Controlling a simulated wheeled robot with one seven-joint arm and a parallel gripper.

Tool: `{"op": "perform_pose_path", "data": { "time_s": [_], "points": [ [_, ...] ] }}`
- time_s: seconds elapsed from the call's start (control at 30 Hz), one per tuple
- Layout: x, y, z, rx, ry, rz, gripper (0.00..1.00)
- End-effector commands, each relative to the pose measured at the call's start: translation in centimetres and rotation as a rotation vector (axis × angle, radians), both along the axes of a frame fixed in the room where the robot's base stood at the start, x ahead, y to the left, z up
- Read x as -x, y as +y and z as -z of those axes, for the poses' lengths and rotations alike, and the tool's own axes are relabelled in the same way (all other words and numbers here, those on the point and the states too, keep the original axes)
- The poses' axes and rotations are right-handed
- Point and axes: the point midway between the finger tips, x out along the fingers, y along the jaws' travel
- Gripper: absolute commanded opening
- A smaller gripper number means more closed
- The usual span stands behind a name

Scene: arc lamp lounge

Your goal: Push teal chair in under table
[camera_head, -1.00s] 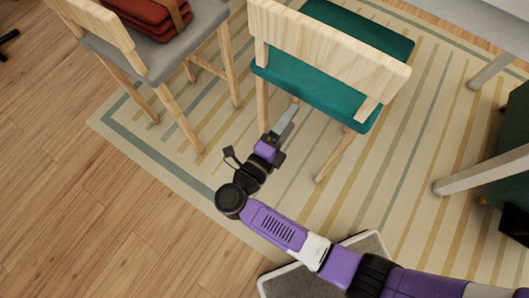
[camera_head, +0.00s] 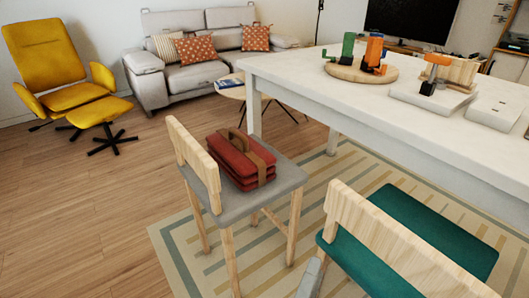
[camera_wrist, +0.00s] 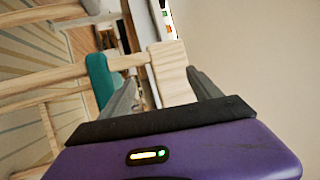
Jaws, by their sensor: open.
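The teal chair (camera_head: 425,232), with a pale wood backrest (camera_head: 395,245) and teal seat, stands at the lower right of the head view, cut off by the frame. Its seat points toward the white table (camera_head: 345,95), near the long edge. My gripper (camera_wrist: 161,80) is open in the wrist view. A pale wood end of the chair (camera_wrist: 171,75) shows between its fingers; I cannot tell whether they touch it. Teal upholstery (camera_wrist: 98,78) shows beside the left finger. In the head view only a grey part of my gripper (camera_head: 310,279) shows, left of the backrest.
A grey-seated chair (camera_head: 215,195) with a red bag (camera_head: 240,158) stands to the left on the striped rug (camera_head: 180,250). A wooden board (camera_head: 350,72) and other items lie on the table. A yellow armchair (camera_head: 60,65) and sofa (camera_head: 190,75) stand behind. Wood floor at left is clear.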

Motion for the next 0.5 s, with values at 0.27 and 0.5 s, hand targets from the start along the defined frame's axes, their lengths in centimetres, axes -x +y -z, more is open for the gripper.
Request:
{"op": "perform_pose_path", "data": {
  "time_s": [0.27, 0.5],
  "points": [
    [5.7, 0.1, -5.1, 0.491, -0.037, -0.228, 0.73],
    [12.7, -0.9, -4.8, 0.924, 0.112, -0.329, 0.73]
  ]
}}
